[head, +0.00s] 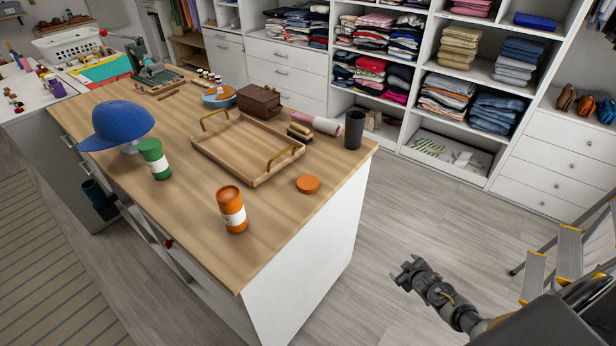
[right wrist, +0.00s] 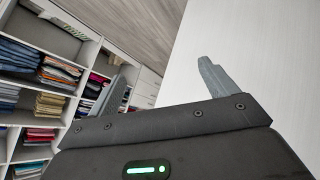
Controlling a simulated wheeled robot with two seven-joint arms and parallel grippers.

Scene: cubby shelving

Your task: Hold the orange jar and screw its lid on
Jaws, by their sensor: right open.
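The orange jar (head: 231,209) stands upright on the wooden top of the island, near its front edge, with a pale label around it. A flat round orange lid (head: 308,184) lies on the island top to the right of the jar, apart from it, near the right edge. My right gripper (head: 404,272) is off the right side of the island, away from jar and lid. In the right wrist view its two fingers (right wrist: 160,85) are spread with nothing between them; the island's white side fills the right there. My left gripper is not in view.
A wooden tray (head: 232,151) with brass handles lies behind the jar and lid. A green jar (head: 154,158) and a blue cap (head: 119,125) stand to the left. A dark cup (head: 354,130) stands at the back right corner. A stepladder (head: 567,255) is on the right.

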